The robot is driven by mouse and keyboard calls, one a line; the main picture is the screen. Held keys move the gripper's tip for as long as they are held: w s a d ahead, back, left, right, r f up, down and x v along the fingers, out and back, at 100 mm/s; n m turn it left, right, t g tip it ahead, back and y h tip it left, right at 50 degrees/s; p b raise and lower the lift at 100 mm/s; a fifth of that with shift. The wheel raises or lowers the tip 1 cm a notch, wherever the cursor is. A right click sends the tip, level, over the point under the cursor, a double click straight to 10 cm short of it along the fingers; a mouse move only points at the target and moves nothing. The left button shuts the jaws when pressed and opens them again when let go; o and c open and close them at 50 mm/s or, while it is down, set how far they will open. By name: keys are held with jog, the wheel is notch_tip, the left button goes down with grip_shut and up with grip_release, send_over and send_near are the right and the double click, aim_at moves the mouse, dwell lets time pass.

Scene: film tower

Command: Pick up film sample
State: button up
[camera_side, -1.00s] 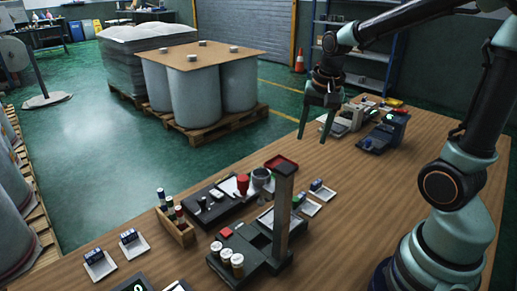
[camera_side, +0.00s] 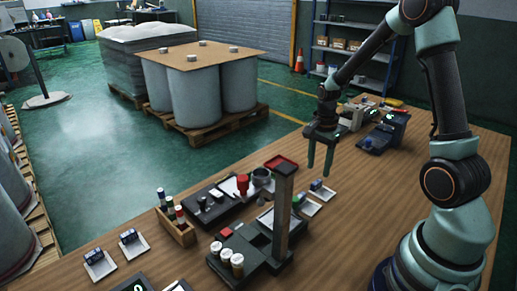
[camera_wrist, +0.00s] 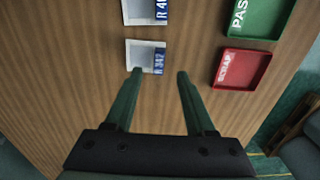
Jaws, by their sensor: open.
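The left fingertip overlaps the tray's lower edge; I cannot tell contact. A second white tray (camera_wrist: 131,12) with a blue R 40-something label (camera_wrist: 161,10) lies above it. In the side view a small tray with a blue piece (camera_side: 316,185) sits below the gripper. A separate film sheet is hard to make out.
A red SCRAP tray (camera_wrist: 243,69) and a green PASS tray (camera_wrist: 262,14) lie to the right in the wrist view. A tall post (camera_side: 284,215) stands on a dark device at the front. Instruments (camera_side: 383,138) stand behind the gripper, near the table's far end.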

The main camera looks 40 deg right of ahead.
aim_at(317, 182)
jog(key=shift+s+f, duration=0.1)
jog(key=shift+f, duration=2.6)
jog(key=shift+c, duration=0.3)
grip_shut()
